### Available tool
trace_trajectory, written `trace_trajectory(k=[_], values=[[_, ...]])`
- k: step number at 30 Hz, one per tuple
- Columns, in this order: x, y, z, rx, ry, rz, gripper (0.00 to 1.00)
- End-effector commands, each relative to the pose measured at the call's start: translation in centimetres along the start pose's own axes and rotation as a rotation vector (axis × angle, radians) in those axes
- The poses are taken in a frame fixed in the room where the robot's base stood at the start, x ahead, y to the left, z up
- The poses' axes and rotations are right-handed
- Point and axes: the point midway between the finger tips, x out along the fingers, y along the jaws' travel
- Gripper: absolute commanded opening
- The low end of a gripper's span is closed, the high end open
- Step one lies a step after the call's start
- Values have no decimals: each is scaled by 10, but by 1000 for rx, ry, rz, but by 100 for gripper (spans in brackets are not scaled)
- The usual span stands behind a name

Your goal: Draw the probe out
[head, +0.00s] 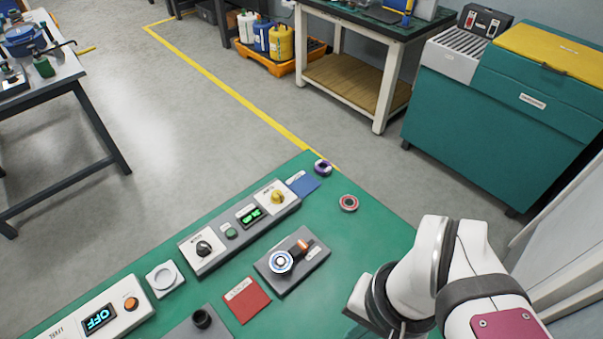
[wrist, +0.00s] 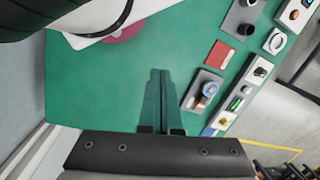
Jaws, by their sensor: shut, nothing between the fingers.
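A grey block (head: 290,284) lies on the green table (head: 346,247). In the head view my arm hides the fingers.
A red card (head: 247,299) and a dark cylinder (head: 202,318) on another grey plate are near the block.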

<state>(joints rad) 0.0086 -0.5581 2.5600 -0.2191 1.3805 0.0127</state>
Motion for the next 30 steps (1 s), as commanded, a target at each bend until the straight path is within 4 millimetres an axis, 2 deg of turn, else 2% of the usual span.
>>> trace_trajectory(k=[2, 5, 8, 9, 12, 15, 18, 23, 30], values=[[0, 0, 0, 0, 0, 0, 2], [-4, -7, -11, 15, 0, 11, 20], [-13, -40, -55, 79, 11, 49, 38], [-13, -60, -77, 112, 23, 66, 45], [1, -110, -126, 194, 57, 98, 62], [23, -152, -157, 254, 89, 113, 62], [38, -174, -171, 291, 106, 117, 62], [60, -175, -176, 303, 111, 119, 62], [131, -165, -181, 302, 108, 121, 62]])
